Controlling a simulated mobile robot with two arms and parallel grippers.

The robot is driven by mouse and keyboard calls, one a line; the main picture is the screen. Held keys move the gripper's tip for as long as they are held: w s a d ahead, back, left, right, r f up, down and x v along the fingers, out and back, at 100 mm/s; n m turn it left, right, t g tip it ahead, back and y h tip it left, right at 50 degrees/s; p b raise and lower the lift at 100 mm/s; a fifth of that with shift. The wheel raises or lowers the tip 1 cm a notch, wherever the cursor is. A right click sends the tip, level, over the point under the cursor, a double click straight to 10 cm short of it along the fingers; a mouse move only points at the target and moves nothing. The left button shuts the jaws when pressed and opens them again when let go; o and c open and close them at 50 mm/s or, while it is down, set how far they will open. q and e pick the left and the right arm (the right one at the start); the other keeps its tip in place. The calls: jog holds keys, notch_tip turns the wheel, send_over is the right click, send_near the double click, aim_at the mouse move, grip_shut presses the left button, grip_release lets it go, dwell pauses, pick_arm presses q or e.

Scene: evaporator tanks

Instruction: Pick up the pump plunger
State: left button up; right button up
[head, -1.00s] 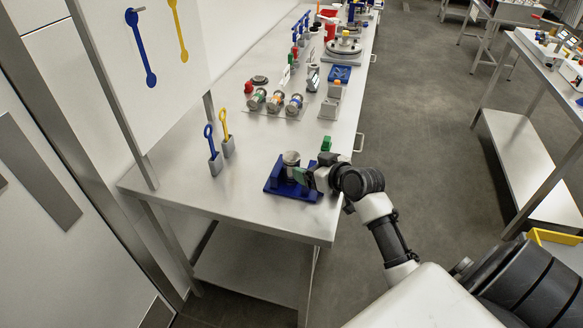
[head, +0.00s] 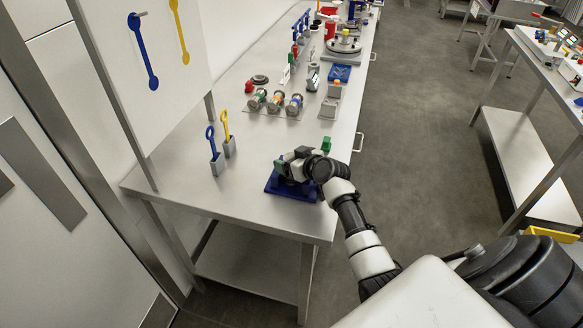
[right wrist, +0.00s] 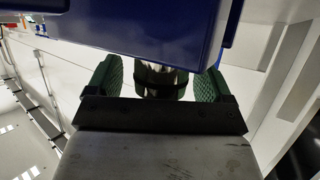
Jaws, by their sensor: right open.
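The pump plunger appears to be a metal cylinder (right wrist: 163,82) with a dark band, at the blue base (head: 281,187) near the front corner of the bench. In the head view my right gripper (head: 289,164) covers most of it. In the right wrist view my right gripper (right wrist: 157,80) is open, with a green ribbed finger on each side of the cylinder and visible gaps between. The blue base (right wrist: 140,28) fills the top of that view and hides part of the cylinder. My left gripper is not in view.
A small green block (head: 326,143) stands close behind my right gripper. A blue-handled tool (head: 213,150) and a yellow-handled one (head: 227,135) stand in grey holders to the left. Several banded metal cylinders (head: 275,102) lie farther back. The bench front (head: 225,205) is clear.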

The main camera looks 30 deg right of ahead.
jog(key=c, duration=1.2)
jog(key=shift+w, duration=0.1)
jog(key=shift+c, duration=0.5)
jog(key=shift+r, duration=0.15)
